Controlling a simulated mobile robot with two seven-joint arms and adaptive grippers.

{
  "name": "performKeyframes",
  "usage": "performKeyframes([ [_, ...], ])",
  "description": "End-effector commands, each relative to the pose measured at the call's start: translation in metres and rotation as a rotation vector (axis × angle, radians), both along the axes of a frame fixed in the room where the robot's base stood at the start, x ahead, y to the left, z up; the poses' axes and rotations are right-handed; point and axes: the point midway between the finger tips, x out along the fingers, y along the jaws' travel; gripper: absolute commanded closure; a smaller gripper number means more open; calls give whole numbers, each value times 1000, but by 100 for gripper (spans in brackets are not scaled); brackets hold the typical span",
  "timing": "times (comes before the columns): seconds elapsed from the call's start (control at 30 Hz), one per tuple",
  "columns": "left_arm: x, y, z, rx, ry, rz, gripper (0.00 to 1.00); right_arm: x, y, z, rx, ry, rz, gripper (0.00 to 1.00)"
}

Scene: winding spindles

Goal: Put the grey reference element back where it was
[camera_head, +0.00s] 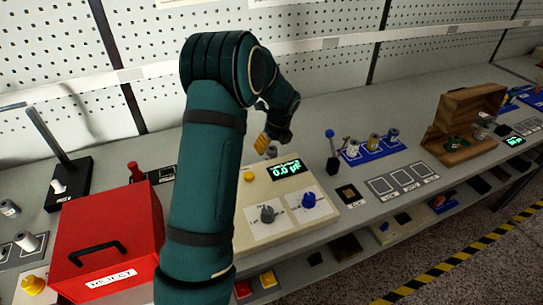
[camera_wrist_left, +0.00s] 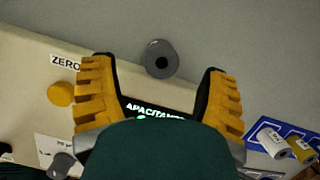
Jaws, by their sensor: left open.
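A grey round element with a dark hole in its top (camera_wrist_left: 160,58) shows between and ahead of my left fingertips in the left wrist view. It appears upright at the back edge of the cream capacitance meter. A small grey piece (camera_head: 271,151) shows beside the gripper in the head view. My left gripper (camera_wrist_left: 158,82) has its yellow fingers spread wide, with nothing between the pads. In the head view the left gripper (camera_head: 262,141) hangs over the back of the meter (camera_head: 253,196), whose display reads 0.0. My right gripper is not in view.
A red REJECT bin (camera_head: 110,240) stands left of my arm, with a black stand (camera_head: 70,182) behind it. Right of the meter are a blue rack (camera_head: 372,153) with spindles, outlined squares and an open wooden box (camera_head: 463,135). Bare bench lies behind the meter.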

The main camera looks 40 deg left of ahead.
Motion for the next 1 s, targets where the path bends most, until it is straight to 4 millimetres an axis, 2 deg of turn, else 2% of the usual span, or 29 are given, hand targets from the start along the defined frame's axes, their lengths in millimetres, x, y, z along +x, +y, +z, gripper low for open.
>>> performKeyframes([
  [0.17,2,4,-15,-1,1,1,25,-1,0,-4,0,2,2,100],
  [0.4,5,12,-47,1,2,1,25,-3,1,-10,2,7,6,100],
  [0.67,6,13,-49,0,-1,0,25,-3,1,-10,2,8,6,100],
  [0.77,6,13,-49,0,-1,0,56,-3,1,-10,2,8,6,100],
  [0.8,6,13,-49,0,-1,0,70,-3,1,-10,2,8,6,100],
  [0.87,6,13,-49,0,0,0,91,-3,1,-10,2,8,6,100],
  [0.9,6,13,-49,0,0,0,99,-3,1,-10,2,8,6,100],
  [1.0,6,13,-49,0,0,0,99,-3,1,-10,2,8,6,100],
])
